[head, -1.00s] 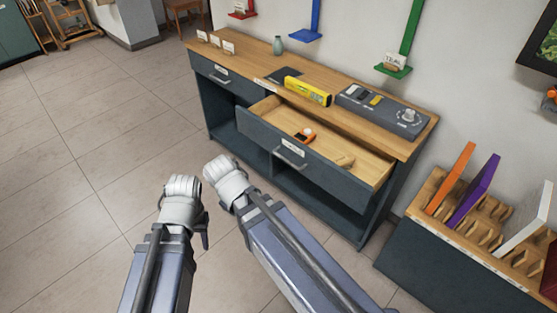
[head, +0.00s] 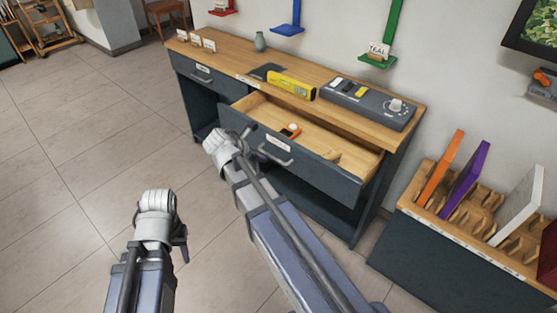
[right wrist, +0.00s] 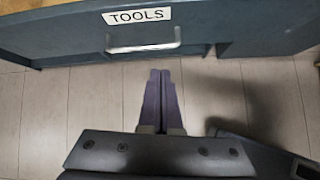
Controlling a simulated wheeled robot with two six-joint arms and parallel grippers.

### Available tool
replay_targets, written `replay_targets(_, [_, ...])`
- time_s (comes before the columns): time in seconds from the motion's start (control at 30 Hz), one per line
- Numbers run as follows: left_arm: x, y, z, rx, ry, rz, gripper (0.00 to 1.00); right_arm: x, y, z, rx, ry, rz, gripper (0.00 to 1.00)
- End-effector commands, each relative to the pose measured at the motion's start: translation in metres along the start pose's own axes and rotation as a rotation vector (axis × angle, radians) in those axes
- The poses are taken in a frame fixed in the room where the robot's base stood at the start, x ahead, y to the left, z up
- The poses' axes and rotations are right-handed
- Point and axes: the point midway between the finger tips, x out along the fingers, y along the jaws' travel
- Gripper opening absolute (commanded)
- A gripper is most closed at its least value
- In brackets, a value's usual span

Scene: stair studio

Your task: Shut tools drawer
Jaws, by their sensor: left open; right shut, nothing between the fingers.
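The tools drawer (head: 345,182) is pulled well out of the workbench in the head view. Its dark front bears a white label and a bar handle (head: 275,156). In the right wrist view the label reads TOOLS (right wrist: 137,16), above the pale handle (right wrist: 143,46). My right gripper (right wrist: 160,73) is shut and empty, its fingers pointing at the drawer front just below the handle in that view; a gap cannot be judged. In the head view my right gripper (head: 224,140) is near the drawer's left front corner. My left gripper (head: 157,202) is open, over the floor.
An orange item (head: 290,132) and a small wooden piece (head: 332,155) lie in the drawer. The bench top (head: 225,68) holds a yellow box (head: 291,86) and a grey panel (head: 368,104). A slotted rack (head: 470,215) stands at the right.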

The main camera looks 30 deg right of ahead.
Motion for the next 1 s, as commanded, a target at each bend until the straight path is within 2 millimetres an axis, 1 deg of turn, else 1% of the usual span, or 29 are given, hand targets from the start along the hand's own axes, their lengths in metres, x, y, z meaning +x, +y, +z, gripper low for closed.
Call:
replay_targets(0.03, [0.004, 0.0, 0.0, 0.0, 0.0, 0.0, 0.45, 0.008, 0.004, 0.007, -0.052, -0.022, 0.001, 0.0])
replay_targets(0.1, [0.005, 0.001, 0.0, 0.0, 0.0, 0.0, 0.45, 0.012, 0.006, 0.015, -0.112, -0.045, 0.001, 0.0])
replay_targets(0.2, [0.006, 0.001, 0.0, 0.0, 0.0, 0.0, 0.45, 0.015, 0.007, 0.021, -0.159, -0.062, 0.0, 0.0])
replay_targets(0.33, [0.006, 0.001, 0.0, 0.0, 0.0, 0.0, 0.45, 0.015, 0.007, 0.022, -0.171, -0.066, -0.001, 0.0])
replay_targets(0.43, [0.012, 0.001, -0.001, 0.0, 0.0, 0.0, 0.45, 0.022, 0.007, 0.021, -0.169, -0.065, -0.001, 0.0])
replay_targets(0.57, [0.027, 0.003, -0.002, 0.0, 0.0, 0.0, 0.45, 0.042, 0.007, 0.02, -0.166, -0.065, -0.001, 0.0])
replay_targets(0.8, [0.057, 0.005, -0.003, 0.0, 0.0, 0.0, 0.45, 0.084, 0.007, 0.022, -0.165, -0.064, -0.001, 0.0])
replay_targets(1.0, [0.072, 0.007, -0.004, 0.0, 0.0, 0.0, 0.45, 0.106, 0.007, 0.025, -0.166, -0.064, -0.001, 0.0])
